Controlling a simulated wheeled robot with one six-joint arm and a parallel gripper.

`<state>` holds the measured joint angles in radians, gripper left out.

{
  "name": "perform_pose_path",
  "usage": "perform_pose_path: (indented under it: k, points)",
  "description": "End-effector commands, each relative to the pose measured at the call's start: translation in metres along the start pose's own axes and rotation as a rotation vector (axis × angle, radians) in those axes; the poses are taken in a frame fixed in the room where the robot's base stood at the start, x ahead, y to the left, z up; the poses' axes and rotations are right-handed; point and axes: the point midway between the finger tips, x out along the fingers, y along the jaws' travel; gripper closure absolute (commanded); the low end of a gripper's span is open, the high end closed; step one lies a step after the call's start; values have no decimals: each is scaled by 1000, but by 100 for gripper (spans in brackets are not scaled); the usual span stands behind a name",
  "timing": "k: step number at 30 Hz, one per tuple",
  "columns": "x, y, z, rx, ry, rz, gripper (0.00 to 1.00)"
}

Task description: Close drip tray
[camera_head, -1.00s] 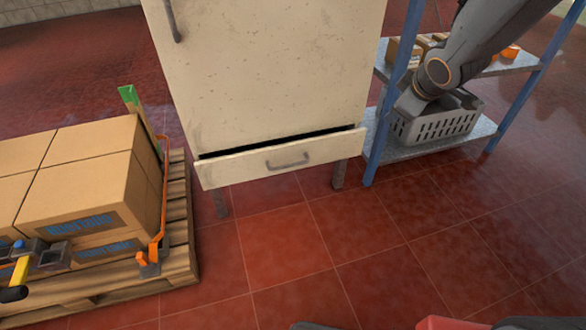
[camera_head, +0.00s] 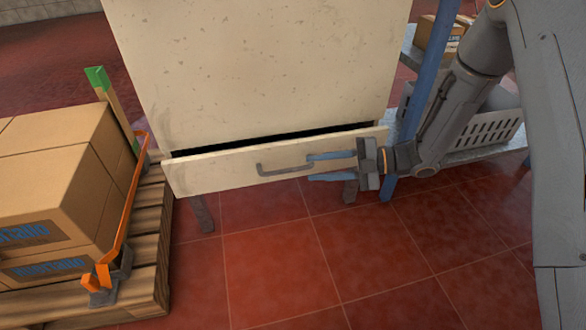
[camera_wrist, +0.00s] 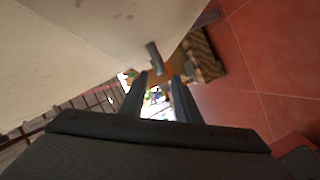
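The drip tray (camera_head: 225,172) is a cream drawer at the bottom of a cream cabinet (camera_head: 260,70). It stands slightly open, with a dark gap along its top edge. Its grey bar handle (camera_head: 284,170) is on the front face and also shows in the wrist view (camera_wrist: 154,58). My gripper (camera_head: 318,166) is at the right part of the drawer front, pointing left toward the handle. Its two fingers are apart with nothing between them. The wrist view also shows the gripper (camera_wrist: 160,85) open, with the handle just beyond the fingertips. I cannot tell whether it touches the drawer front.
A wooden pallet (camera_head: 150,255) with cardboard boxes (camera_head: 60,190) and an orange strap is at the left. A blue-framed shelf (camera_head: 428,70) with a grey basket (camera_head: 490,130) stands at the right, behind my arm. The red tiled floor (camera_head: 270,260) in front is clear.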

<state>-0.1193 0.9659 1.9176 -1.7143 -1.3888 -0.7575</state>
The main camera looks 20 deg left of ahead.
Motion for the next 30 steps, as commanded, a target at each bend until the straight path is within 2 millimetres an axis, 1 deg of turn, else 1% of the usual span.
perform_pose_path:
  k: [6,9,12,15,18,26,29,30]
  points:
    - [39,-2,-2,-3,13,-9,70]
    - [56,-2,-3,-3,13,-10,70]
    - [68,-1,-2,-3,11,-8,70]
    - [76,-1,-3,-2,9,-7,70]
    - [79,0,-3,-1,8,-7,70]
    - [79,0,-3,0,5,-5,70]
    - [79,0,-2,0,5,-5,86]
    - [79,0,-2,0,5,-5,92]
